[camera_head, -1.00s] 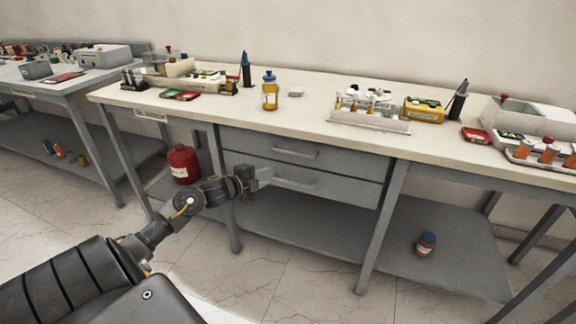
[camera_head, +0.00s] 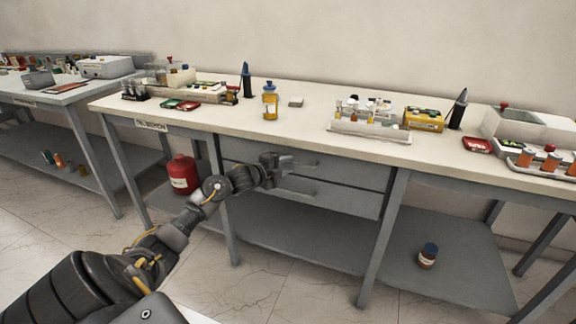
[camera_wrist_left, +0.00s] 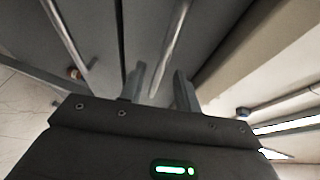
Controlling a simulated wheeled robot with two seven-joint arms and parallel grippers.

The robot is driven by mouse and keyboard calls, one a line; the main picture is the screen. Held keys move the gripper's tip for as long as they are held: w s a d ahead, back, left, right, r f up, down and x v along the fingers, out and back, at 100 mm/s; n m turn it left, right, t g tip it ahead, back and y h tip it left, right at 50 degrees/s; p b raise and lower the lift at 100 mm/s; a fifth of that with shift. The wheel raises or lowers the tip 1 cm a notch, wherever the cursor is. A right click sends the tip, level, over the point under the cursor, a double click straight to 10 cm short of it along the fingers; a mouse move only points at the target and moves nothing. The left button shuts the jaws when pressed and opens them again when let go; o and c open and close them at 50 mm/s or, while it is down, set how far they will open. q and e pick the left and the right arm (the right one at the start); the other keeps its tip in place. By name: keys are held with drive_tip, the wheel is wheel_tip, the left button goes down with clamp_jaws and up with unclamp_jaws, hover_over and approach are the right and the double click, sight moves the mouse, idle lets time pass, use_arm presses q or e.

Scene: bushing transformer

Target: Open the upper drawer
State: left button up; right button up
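The upper drawer (camera_head: 350,172) is shut, flush under the bench top. Its bar handle (camera_wrist_left: 172,45) runs down the wrist view and ends between the two fingers. My left gripper (camera_head: 288,164) is in front of the upper drawer and hides most of that handle in the head view. In the wrist view the left gripper's fingers (camera_wrist_left: 160,88) are apart, one on each side of the handle's line; I cannot tell whether they touch it. My right gripper is not in view.
The lower drawer (camera_head: 345,200) is shut, with its own handle (camera_head: 297,189). Bottles and racks stand on the bench top (camera_head: 310,118) above. A red container (camera_head: 182,175) stands on the left shelf. Table legs (camera_head: 383,240) flank the drawers.

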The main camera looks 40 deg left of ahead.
use_arm(q)
drive_tip(key=shift+x, duration=0.8)
drive_tip(key=shift+c, duration=0.2)
clamp_jaws()
